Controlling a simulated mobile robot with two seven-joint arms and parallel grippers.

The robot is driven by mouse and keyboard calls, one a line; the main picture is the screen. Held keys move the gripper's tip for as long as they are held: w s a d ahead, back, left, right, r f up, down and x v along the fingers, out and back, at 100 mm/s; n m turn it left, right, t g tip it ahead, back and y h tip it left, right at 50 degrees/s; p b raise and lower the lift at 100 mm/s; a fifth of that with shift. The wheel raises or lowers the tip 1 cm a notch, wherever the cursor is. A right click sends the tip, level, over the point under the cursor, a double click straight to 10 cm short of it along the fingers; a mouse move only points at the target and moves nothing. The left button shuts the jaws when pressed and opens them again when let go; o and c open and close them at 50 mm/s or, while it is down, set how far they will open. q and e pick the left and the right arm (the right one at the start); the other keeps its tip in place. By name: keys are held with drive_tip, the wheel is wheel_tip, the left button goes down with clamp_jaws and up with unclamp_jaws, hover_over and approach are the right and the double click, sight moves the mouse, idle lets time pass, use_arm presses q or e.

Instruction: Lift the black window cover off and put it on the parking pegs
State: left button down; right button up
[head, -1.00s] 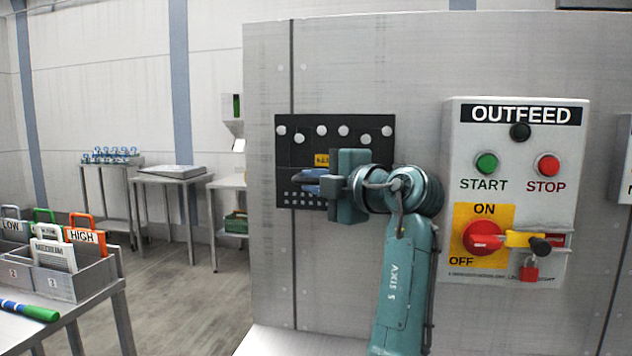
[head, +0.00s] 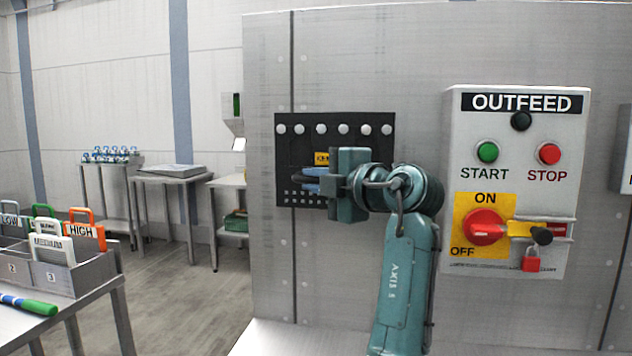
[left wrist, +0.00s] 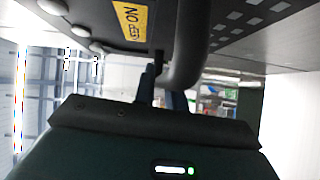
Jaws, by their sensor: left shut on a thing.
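The black window cover (head: 288,160) is a flat dark plate in front of the steel panel, roughly upright and level. It bears a row of white round knobs (head: 321,129) along its top, a yellow label and small square holes. My left gripper (head: 318,180) is at its front, shut on its dark bar handle (left wrist: 188,45), which shows in the left wrist view. The yellow label (left wrist: 130,20) is close to the fingers there. I cannot tell whether the cover touches the panel. No separate parking pegs can be made out. My right gripper is not in view.
The OUTFEED box (head: 521,180) with buttons, red switch and padlock is to the right of my arm. The steel panel (head: 330,250) is bare below the cover. A table with card holders (head: 62,275) stands at left; open floor lies between.

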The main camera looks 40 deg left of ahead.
use_arm(q)
drive_tip(key=shift+f, duration=0.15)
drive_tip(key=c, duration=1.4)
unclamp_jaws()
drive_tip(key=shift+f, duration=0.1)
drive_tip(key=shift+o, duration=0.2)
drive_tip(key=shift+w, duration=0.1)
drive_tip(key=shift+f, duration=0.1)
